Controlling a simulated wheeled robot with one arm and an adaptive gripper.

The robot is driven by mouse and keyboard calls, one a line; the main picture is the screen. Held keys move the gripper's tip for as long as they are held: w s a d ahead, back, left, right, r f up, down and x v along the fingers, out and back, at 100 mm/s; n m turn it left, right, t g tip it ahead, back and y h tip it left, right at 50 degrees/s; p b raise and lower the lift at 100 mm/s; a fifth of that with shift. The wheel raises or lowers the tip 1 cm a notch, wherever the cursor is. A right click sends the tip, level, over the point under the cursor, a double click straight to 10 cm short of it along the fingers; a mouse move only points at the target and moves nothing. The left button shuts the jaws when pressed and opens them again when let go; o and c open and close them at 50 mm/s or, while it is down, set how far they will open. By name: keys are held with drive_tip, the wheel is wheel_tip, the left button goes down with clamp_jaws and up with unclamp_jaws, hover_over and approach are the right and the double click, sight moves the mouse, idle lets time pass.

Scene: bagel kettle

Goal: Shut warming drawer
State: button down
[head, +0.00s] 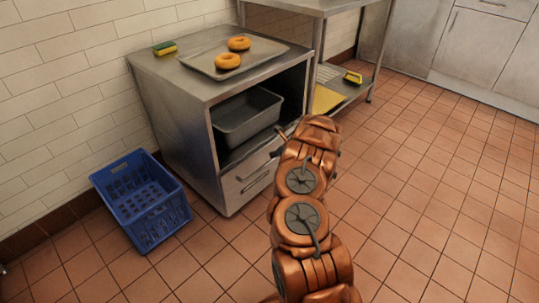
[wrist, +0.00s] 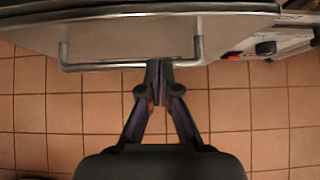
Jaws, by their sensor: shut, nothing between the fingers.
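The steel cabinet (head: 190,120) stands against the tiled wall. Low on its front is a drawer front (head: 247,178) with a bar handle; my arm hides its right part. I cannot tell from the head view how far it stands out. The wrist view shows a metal front panel (wrist: 115,45) with a wide bar handle (wrist: 95,67). My gripper (wrist: 159,66) is shut and empty, its fingertips at the middle of this handle. I cannot tell whether they touch it. In the head view my gripper (head: 283,133) is partly hidden by my wrist.
A tray (head: 205,66) with two bagels (head: 228,61) and a sponge (head: 164,48) are on top. A grey pan (head: 246,116) sits in the open bay. A blue crate (head: 142,200) stands left; a steel table (head: 318,8) stands behind. Floor to the right is clear.

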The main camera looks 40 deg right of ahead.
drive_tip(key=p+v, duration=0.1)
drive_tip(key=v, duration=0.6)
drive_tip(key=shift+s+d, duration=0.4)
drive_tip(key=shift+r, duration=0.1)
drive_tip(key=shift+a+p, duration=0.1)
drive_tip(key=shift+p, duration=0.2)
